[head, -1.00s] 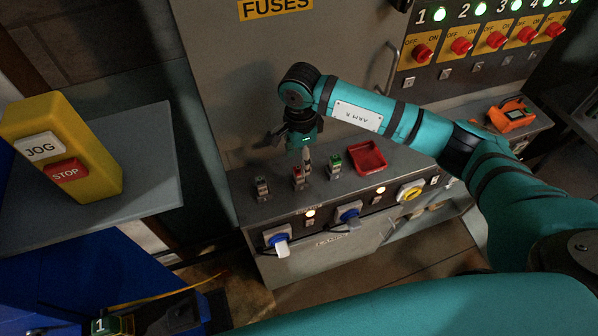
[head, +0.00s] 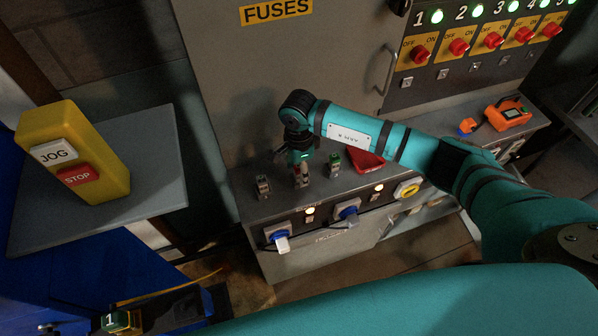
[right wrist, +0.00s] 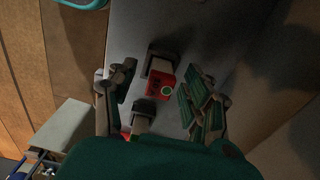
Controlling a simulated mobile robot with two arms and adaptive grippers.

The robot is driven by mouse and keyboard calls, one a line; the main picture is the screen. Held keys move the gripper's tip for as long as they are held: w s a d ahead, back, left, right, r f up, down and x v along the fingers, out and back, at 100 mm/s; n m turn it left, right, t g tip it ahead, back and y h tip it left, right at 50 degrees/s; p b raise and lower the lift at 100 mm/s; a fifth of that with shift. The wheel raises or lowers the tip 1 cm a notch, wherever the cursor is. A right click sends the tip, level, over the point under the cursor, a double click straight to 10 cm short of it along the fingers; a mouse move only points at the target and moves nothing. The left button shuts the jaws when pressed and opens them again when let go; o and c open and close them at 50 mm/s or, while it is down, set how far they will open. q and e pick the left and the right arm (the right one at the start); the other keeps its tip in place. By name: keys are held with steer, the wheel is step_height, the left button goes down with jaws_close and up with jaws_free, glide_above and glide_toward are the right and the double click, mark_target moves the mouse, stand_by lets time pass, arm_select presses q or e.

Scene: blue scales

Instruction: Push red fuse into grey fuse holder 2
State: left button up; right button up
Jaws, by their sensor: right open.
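The red fuse (right wrist: 159,87), with a green ring on its top face, shows between my right gripper's fingers in the right wrist view. It is at a dark grey holder (right wrist: 163,60); I cannot tell how deep it sits. My right gripper (head: 302,172) points down over the middle of three grey holders (head: 302,184) on the bench top. In the right wrist view the gripper (right wrist: 157,89) is open, its fingers apart on either side of the fuse. In the head view the gripper hides most of the fuse. My left gripper is not in view.
A red tray (head: 368,165) lies partly behind my arm. The cabinet (head: 225,90) rises behind. An orange device (head: 509,114) lies far right.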

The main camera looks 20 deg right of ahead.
steer(key=shift+c, duration=0.4)
jaws_close()
steer(key=shift+r, duration=0.1)
steer(key=shift+r+b, duration=0.35)
steer(key=shift+r, duration=0.1)
step_height(320, 180, up, 2)
steer(key=shift+w+r+b, duration=0.1)
steer(key=shift+b, duration=0.5)
steer(key=s+a+r+b, duration=0.1)
steer(key=s+a+b, duration=0.1)
steer(key=s, duration=0.5)
steer(key=s+a+b, duration=0.2)
steer(key=s+a, duration=0.1)
steer(key=s, duration=0.5)
steer(key=shift+a+r, duration=0.3)
steer(key=shift+r, duration=0.1)
